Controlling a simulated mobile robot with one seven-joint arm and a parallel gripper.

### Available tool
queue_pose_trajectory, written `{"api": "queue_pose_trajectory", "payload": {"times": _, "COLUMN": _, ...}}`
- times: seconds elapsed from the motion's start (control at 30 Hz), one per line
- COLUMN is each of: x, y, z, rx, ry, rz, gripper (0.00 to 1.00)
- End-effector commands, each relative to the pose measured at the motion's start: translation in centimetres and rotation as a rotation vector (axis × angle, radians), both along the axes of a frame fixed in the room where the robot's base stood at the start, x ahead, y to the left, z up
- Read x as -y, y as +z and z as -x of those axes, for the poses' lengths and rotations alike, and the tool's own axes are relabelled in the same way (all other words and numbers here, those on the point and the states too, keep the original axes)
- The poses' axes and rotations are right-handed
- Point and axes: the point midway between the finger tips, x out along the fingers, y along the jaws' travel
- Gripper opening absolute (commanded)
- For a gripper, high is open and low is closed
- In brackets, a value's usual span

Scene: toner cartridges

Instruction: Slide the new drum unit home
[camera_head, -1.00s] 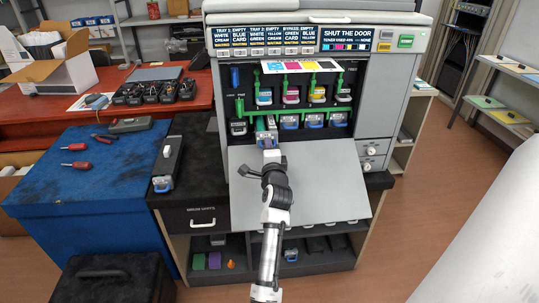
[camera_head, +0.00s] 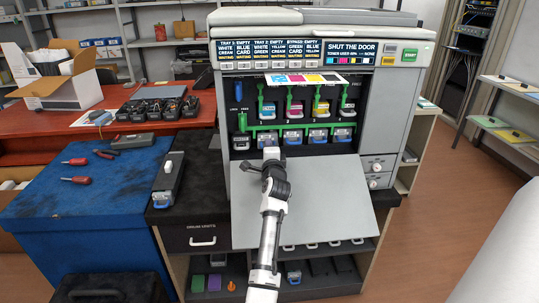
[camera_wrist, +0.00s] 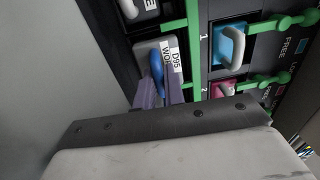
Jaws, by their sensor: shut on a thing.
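The printer (camera_head: 386,105) stands with its front door (camera_head: 300,200) folded down. My gripper (camera_head: 270,154) is at the left part of the lower row of bays, shut on the blue handle (camera_wrist: 157,68) of a grey drum unit (camera_head: 262,138). In the wrist view, my fingers (camera_wrist: 160,93) flank that handle, and the unit's label reads "D95" and "WO", partly hidden. The unit sits in its bay behind a green rail. I cannot tell how deep it is. Another drum unit (camera_head: 168,178) with a blue handle lies on the dark counter.
Other drum units (camera_head: 319,135) fill bays to the right, with coloured toner cartridges (camera_head: 293,112) above. Green levers and rails (camera_wrist: 193,40) run close to my fingers. A blue mat (camera_head: 85,185) with screwdrivers (camera_head: 76,180) is at left.

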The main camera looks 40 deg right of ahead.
Motion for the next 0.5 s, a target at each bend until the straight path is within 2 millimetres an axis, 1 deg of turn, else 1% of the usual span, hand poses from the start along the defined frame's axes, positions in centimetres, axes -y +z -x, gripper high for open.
{"api": "queue_pose_trajectory", "payload": {"times": 0.2, "x": 0.03, "y": 0.15, "z": -0.07, "rx": 0.001, "ry": 0.0, "rz": 0.002, "gripper": 0.0}}
{"api": "queue_pose_trajectory", "payload": {"times": 0.23, "x": 0.03, "y": 0.15, "z": -0.07, "rx": 0.001, "ry": 0.0, "rz": 0.002, "gripper": 0.12}}
{"api": "queue_pose_trajectory", "payload": {"times": 0.4, "x": 0.02, "y": 0.13, "z": -0.06, "rx": 0.002, "ry": 0.0, "rz": 0.001, "gripper": 0.34}}
{"api": "queue_pose_trajectory", "payload": {"times": 0.43, "x": 0.02, "y": 0.12, "z": -0.06, "rx": 0.001, "ry": 0.0, "rz": 0.001, "gripper": 0.36}}
{"api": "queue_pose_trajectory", "payload": {"times": 0.5, "x": 0.02, "y": 0.09, "z": -0.05, "rx": 0.001, "ry": 0.0, "rz": 0.001, "gripper": 0.36}}
